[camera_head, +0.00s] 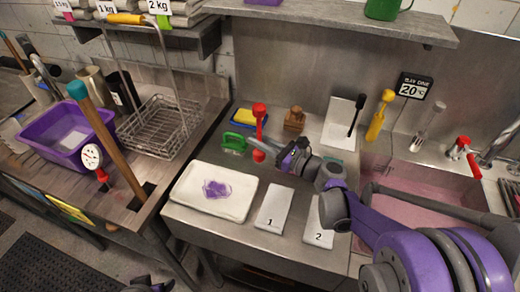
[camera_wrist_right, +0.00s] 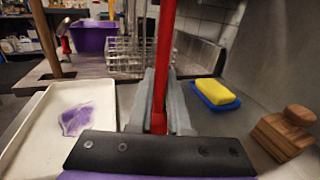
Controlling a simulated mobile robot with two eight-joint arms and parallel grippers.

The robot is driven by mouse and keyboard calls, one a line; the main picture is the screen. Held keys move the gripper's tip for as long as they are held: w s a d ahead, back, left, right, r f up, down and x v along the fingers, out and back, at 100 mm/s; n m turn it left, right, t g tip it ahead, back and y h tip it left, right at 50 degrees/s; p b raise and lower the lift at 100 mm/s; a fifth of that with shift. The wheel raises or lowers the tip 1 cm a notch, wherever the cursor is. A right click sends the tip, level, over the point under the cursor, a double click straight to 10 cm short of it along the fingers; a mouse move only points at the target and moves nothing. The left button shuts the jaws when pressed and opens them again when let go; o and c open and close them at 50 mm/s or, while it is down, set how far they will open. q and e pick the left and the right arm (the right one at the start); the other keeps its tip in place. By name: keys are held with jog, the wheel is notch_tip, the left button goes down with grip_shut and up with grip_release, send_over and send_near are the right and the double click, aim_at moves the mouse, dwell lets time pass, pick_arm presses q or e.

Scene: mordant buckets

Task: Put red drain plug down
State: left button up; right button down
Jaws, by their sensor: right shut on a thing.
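The red drain plug (camera_head: 259,110) is upright in my right gripper (camera_head: 264,146), with its red top above the fingers and a red lower part below them. In the right wrist view, its red shaft (camera_wrist_right: 163,62) stands between the grey fingers, which are closed around it. The gripper is over the steel counter, behind the white tray with a purple stain (camera_head: 187,198). I cannot tell whether the plug's lower end touches anything. A small dark part of my left gripper (camera_head: 148,285) shows at the bottom edge; its fingers are not clear.
A green object (camera_head: 234,142), a yellow sponge on a blue dish (camera_head: 246,118) and a wooden block (camera_head: 294,120) stand close by. Mats 1 (camera_head: 272,208) and 2 (camera_head: 318,236) lie in front. The pink-filled sink (camera_head: 425,185) is at right, a wire basket (camera_head: 158,125) at left.

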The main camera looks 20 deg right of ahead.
jog(key=shift+f, duration=1.55)
jog(key=shift+f+b, duration=0.15)
jog(key=shift+b, duration=0.2)
jog(key=c, duration=0.9)
grip_release()
jog(key=shift+o, duration=0.2)
jog(key=shift+r, duration=0.2)
jog(key=v, duration=1.2)
jog(key=shift+d+b, duration=0.1)
jog(key=shift+b, duration=0.3)
jog(key=shift+f, duration=0.1)
